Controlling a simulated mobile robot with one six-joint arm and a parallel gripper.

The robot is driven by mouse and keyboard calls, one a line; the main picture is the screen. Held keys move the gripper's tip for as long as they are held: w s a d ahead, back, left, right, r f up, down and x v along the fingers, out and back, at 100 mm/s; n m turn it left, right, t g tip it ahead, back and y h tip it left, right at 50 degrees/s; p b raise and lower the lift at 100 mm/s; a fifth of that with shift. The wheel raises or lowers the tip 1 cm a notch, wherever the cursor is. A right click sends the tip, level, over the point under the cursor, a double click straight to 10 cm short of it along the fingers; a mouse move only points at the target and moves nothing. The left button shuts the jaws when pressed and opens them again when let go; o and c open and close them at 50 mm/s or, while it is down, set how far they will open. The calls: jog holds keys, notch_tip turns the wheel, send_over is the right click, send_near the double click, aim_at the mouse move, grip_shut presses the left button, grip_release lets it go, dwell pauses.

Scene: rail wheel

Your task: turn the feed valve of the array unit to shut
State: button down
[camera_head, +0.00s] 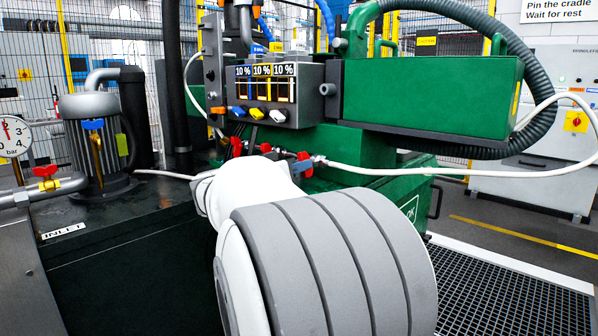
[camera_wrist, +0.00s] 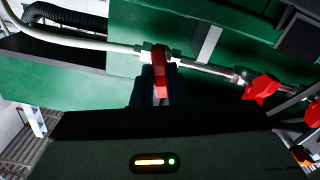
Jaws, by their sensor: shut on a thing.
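A red valve handle (camera_wrist: 161,75) sits on a pipe fitting at the end of a white hose, in the middle of the wrist view. My gripper (camera_wrist: 160,88) is shut on this handle, with a dark finger at each side. The handle appears to lie across the line of the pipe. In the head view the red handle (camera_head: 304,163) shows just beyond my arm, below the display box (camera_head: 266,92), whose three displays each read 10 %. My arm hides most of my gripper there. Which label belongs to this valve cannot be seen.
Another red handle (camera_wrist: 262,89) sits along the same pipe. A separate red inlet valve (camera_head: 46,173) stands at the left near a gauge (camera_head: 12,135). The green housing (camera_head: 430,97) and a thick black hose (camera_head: 535,85) are close above and right.

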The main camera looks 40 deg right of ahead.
jog(key=shift+f+m+b, duration=0.25)
jog(key=shift+m+b, duration=0.25)
jog(key=shift+b, duration=0.5)
jog(key=m, duration=0.2)
jog(key=shift+r+m+b, duration=0.15)
jog(key=shift+m+b, duration=0.15)
jog(key=shift+b, duration=0.05)
jog(key=c, duration=1.3)
grip_release()
jog(key=shift+a+r, duration=0.1)
jog(key=a, duration=0.6)
jog(key=shift+s+a, duration=0.3)
jog(key=shift+a, duration=0.1)
